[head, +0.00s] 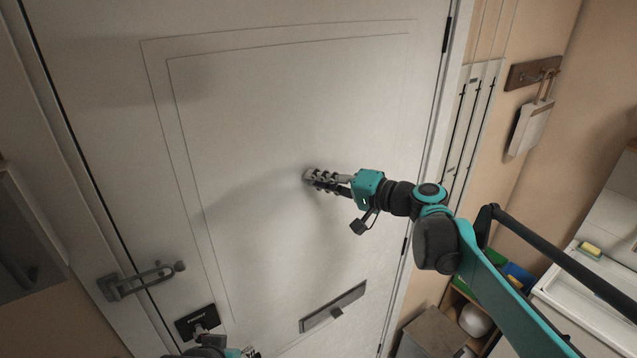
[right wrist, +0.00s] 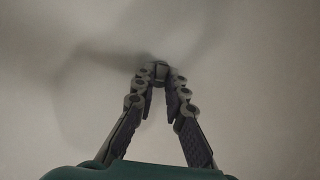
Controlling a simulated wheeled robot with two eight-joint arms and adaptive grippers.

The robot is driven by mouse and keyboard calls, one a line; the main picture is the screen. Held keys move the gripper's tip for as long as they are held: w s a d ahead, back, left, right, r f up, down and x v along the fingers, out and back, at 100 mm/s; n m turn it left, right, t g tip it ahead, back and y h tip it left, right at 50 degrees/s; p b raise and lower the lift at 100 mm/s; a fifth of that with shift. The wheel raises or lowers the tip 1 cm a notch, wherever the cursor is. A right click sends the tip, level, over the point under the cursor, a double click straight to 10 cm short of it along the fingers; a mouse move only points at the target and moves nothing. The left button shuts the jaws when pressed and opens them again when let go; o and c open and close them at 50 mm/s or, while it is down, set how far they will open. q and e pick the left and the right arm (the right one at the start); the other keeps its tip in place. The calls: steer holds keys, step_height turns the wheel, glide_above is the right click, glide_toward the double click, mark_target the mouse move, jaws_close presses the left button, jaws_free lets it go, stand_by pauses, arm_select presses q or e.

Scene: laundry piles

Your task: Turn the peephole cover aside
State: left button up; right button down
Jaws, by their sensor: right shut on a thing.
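The peephole cover (right wrist: 160,71) is a small grey piece on the pale door (head: 245,130). It shows between my right fingertips in the right wrist view. My right gripper (head: 309,178) reaches in from the right to the middle of the door panel. Its fingers converge at the door face and are shut on the cover, which they mostly hide in the head view. How far the cover is turned cannot be made out. My left gripper (head: 248,352) is at the bottom edge of the head view, largely cut off.
A door latch (head: 145,281) and a dark plate (head: 190,326) with a handle are at the door's lower left. A letter slot (head: 333,307) lies below my right gripper. At right are a wall hook rail (head: 531,73) with a hanging dustpan and a sink (head: 594,284).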

stand_by(0.4)
steer(key=c, duration=1.6)
jaws_free()
steer(key=shift+d, duration=0.1)
steer(key=shift+o, duration=0.2)
steer(key=shift+s+d, duration=0.1)
steer(key=v, duration=1.1)
steer(key=shift+s+d, duration=0.15)
steer(key=shift+d, duration=0.25)
steer(key=s+a+f+g+h+b, duration=0.1)
steer(key=s+f+h+b, duration=0.15)
steer(key=f+b, duration=0.45)
steer(key=s+a+f+g+h+b, duration=0.15)
steer(key=s+f, duration=0.25)
steer(key=f, duration=0.7)
steer(key=s+d+f+n+h+b, duration=0.1)
steer(key=s+d+f+h+b, duration=0.2)
steer(key=f, duration=0.8)
steer(key=s+d+f+h+b, duration=0.3)
steer(key=s+f+b, duration=0.4)
steer(key=f, duration=0.4)
steer(key=s+d+f+n+h+b, duration=0.1)
steer(key=s+d+f+h+b, duration=0.2)
steer(key=f+b, duration=0.4)
step_height(320, 180, down, 4)
steer(key=shift+s+d+n+t+h, duration=0.35)
steer(key=shift+s+d, duration=0.55)
steer(key=shift+d, duration=0.3)
